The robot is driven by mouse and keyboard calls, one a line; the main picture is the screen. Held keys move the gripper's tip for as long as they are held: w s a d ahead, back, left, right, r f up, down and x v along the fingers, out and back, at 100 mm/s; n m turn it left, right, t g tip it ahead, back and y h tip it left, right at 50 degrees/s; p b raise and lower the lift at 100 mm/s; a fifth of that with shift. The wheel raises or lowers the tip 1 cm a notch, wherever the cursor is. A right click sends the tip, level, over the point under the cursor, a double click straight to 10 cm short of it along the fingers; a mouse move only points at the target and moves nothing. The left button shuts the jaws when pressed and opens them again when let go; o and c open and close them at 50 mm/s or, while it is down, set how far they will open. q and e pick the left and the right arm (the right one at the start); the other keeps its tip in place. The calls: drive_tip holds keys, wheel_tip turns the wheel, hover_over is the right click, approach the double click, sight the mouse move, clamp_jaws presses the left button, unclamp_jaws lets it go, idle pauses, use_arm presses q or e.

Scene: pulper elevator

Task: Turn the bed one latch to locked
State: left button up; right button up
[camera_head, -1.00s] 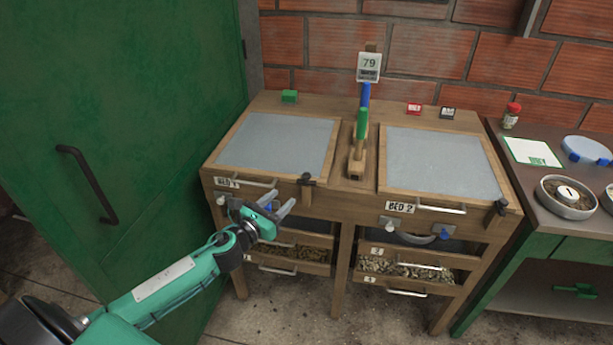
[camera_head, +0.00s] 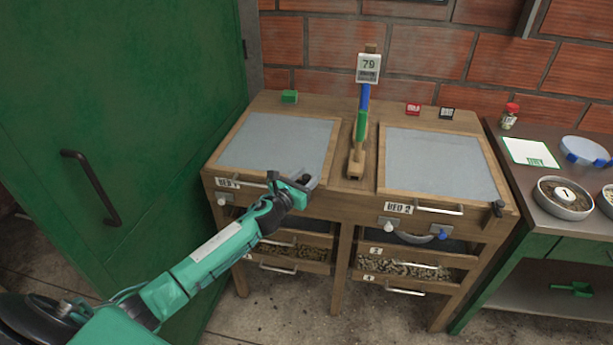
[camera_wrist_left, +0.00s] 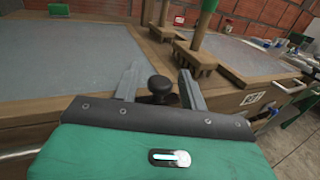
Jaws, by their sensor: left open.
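The bed one latch shows as a dark round knob (camera_wrist_left: 160,87) in the left wrist view, at the front right corner of the bed one lid (camera_head: 278,142). My left gripper (camera_wrist_left: 160,90) is open, with one finger on each side of the knob; whether either finger touches it I cannot tell. In the head view the left gripper (camera_head: 306,183) is at that corner and largely hides the latch. The bed one label (camera_head: 228,183) is on the front rail to the left. My right gripper is not in view.
The bed two lid (camera_head: 440,163) and its dark latch (camera_head: 497,208) are to the right. A green door (camera_head: 110,120) closes off the left side. Drawers (camera_head: 290,254) lie below the beds.

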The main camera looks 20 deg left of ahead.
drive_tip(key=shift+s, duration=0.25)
use_arm(q)
drive_tip(key=c, duration=0.9)
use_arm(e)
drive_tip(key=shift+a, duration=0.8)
